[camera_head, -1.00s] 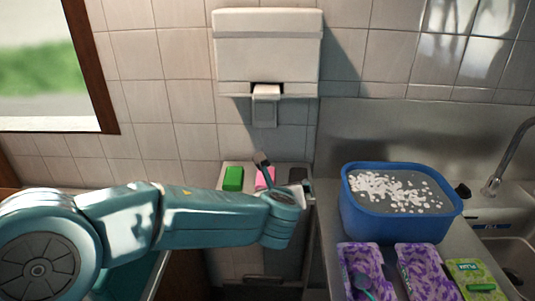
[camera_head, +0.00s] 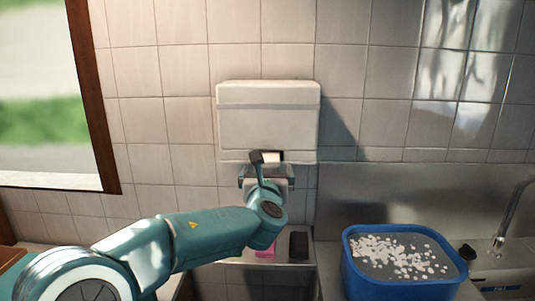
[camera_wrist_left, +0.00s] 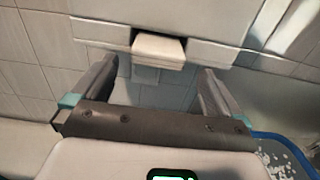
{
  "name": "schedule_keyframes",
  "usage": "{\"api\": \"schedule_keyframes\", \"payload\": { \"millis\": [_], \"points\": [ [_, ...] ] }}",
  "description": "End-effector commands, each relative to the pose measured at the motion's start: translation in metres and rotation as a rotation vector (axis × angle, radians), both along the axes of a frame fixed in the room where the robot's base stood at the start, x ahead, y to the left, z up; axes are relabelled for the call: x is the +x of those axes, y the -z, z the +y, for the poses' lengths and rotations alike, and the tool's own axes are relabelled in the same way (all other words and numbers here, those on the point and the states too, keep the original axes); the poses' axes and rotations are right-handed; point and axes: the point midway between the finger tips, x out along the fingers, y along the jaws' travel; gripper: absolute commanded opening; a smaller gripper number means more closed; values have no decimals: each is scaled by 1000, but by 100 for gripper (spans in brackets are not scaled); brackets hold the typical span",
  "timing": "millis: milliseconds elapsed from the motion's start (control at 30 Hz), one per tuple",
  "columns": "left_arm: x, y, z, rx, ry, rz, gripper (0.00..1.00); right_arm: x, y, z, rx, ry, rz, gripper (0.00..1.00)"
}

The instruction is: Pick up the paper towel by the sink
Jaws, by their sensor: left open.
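A white paper towel (camera_head: 273,157) hangs from the slot under the white wall dispenser (camera_head: 268,115). In the left wrist view the towel (camera_wrist_left: 158,48) shows as a pale folded end below the dispenser's lower edge. My left gripper (camera_head: 266,172) is just under the dispenser, at the towel in the head view, and partly hides it. In the left wrist view my left gripper (camera_wrist_left: 158,75) is open, one finger on each side. The towel lies between and beyond the fingertips, with no contact visible. My right gripper is not in view.
A blue tub (camera_head: 400,265) of grey water with white bits stands at the right by the sink tap (camera_head: 510,220). A pink item (camera_head: 265,250) and a dark item (camera_head: 298,245) lie on the ledge below. A window (camera_head: 45,95) is at the left.

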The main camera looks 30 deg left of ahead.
Motion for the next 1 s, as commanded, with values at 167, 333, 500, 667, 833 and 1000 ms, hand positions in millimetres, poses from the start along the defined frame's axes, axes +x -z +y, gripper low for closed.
{"api": "schedule_keyframes", "payload": {
  "millis": [167,333,500,667,833,1000],
  "points": [
    [21,-1,18,-2,-3,3,100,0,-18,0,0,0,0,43],
    [39,1,28,-3,0,1,100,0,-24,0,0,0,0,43],
    [41,3,29,-2,2,0,100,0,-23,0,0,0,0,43],
    [41,3,29,-2,2,0,77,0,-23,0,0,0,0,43],
    [41,3,29,-3,2,1,47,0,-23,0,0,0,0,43],
    [41,3,29,-3,2,1,47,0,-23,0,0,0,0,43]
  ]
}}
